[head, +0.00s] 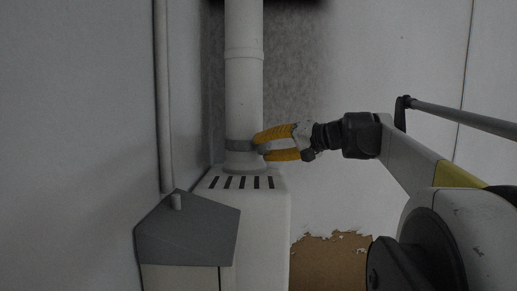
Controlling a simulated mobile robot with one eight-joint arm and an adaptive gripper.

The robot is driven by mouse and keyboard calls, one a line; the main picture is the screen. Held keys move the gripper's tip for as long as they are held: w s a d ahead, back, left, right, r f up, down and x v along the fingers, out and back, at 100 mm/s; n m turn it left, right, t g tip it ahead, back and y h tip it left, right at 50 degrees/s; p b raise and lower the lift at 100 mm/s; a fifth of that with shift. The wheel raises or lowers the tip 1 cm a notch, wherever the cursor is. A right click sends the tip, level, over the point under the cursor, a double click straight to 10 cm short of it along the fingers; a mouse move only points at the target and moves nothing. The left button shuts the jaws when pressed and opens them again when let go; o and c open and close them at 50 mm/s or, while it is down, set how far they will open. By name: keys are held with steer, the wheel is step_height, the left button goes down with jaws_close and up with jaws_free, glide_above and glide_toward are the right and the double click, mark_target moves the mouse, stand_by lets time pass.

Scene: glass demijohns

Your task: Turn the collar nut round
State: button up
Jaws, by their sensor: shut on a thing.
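The collar nut (238,146) is a darker grey band around a thick pale upright pipe (243,95), low on the pipe, just above a white vented housing (250,215). My gripper (261,147) comes in from the right with its two yellow fingers at the right edge of the collar nut. The fingers are shut on it, one above the other. The far side of the nut is hidden by the pipe, and its right end is partly covered by the fingertips.
A grey slanted-top box (187,232) stands at the lower left, with a thin pipe (162,95) rising behind it. A torn brown patch (330,262) shows at the bottom. The pale wall right of the thick pipe is free of objects above my arm.

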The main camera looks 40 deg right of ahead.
steer(key=shift+f, duration=0.15)
steer(key=o, duration=1.2)
steer(key=v, duration=1.2)
steer(key=shift+s, duration=0.1)
